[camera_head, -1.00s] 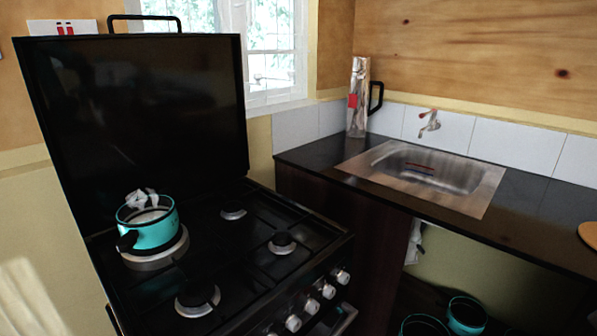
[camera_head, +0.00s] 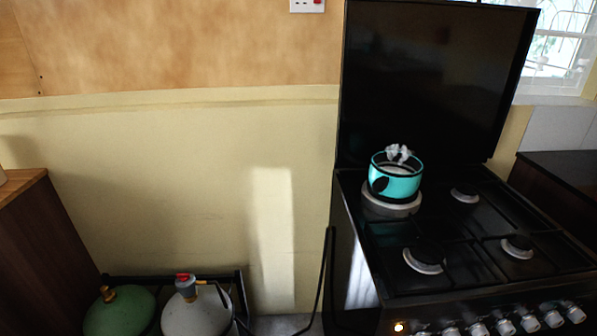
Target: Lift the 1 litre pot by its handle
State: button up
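A turquoise pot (camera_head: 402,185) with a dark rim stands upright on the back left burner of the black gas stove (camera_head: 455,238). Its short black handle (camera_head: 380,184) points toward me and a little to the left. Something white and crumpled (camera_head: 398,153) shows at the top of the pot; I cannot tell what it is. My gripper is not in view.
The stove's black lid (camera_head: 435,85) stands up behind the pot. Knobs (camera_head: 530,323) line the stove's front. Left of the stove are a bare wall and two gas cylinders, one green (camera_head: 120,314) and one grey (camera_head: 197,312). A wooden cabinet (camera_head: 45,250) stands far left.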

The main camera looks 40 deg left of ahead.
aim_at(388, 178)
jog(key=u, duration=3.4)
jog(key=k, duration=1.95)
jog(key=z, duration=1.75)
jog(key=i, duration=1)
jog(key=u, duration=0.05)
